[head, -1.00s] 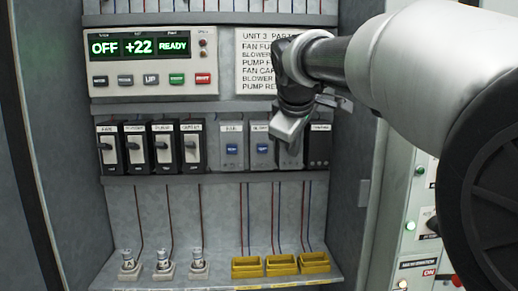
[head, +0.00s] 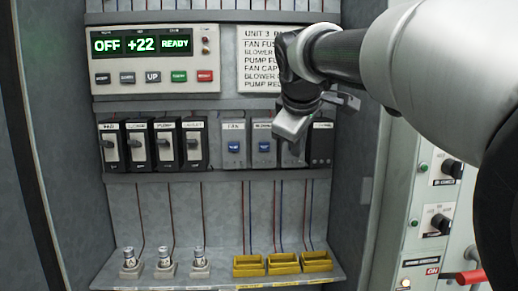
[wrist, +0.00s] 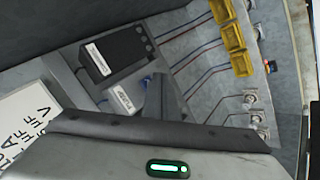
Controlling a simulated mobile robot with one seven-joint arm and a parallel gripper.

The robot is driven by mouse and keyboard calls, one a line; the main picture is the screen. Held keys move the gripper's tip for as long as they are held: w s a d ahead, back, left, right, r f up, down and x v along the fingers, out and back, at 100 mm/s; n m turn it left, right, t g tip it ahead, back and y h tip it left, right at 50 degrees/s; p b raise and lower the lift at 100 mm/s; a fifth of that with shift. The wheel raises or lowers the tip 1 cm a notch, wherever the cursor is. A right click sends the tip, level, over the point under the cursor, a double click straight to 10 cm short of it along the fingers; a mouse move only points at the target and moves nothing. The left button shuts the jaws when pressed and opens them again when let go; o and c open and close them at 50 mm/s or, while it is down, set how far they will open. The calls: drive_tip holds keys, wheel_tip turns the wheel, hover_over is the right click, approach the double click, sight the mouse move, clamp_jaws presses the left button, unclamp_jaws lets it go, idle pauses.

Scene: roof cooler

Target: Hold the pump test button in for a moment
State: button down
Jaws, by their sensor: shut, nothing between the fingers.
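The grey pump module (head: 296,158) is third in the row of modules with blue buttons, just left of the dark module. My gripper (head: 291,126) is in front of its upper part, and its button is hidden in the head view. The pump module's white label (wrist: 125,98) shows in the wrist view, with a bit of its blue button (wrist: 147,80) beside my finger. My gripper (wrist: 158,92) is shut and empty, its tip close to that button. I cannot tell whether it touches or presses it.
The fan module (head: 233,146) and blower module (head: 263,146) stand to the left, and a dark module (head: 321,146) close on the right. Several breakers (head: 152,146) are farther left. Yellow holders (head: 283,264) sit on the shelf below. The space between is open.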

drive_tip(key=shift+s, duration=0.1)
drive_tip(key=s+b, duration=0.2)
drive_tip(key=s, duration=0.2)
drive_tip(key=shift+s, duration=0.4)
drive_tip(key=s+f+m+g+y, duration=0.1)
drive_tip(key=s+f+m+g, duration=0.2)
drive_tip(key=s+f+m, duration=0.7)
drive_tip(key=s+f, duration=1.3)
drive_tip(key=f, duration=0.1)
drive_tip(key=shift+s+f+y, duration=0.15)
drive_tip(key=shift+f+y, duration=0.2)
drive_tip(key=shift+y, duration=0.05)
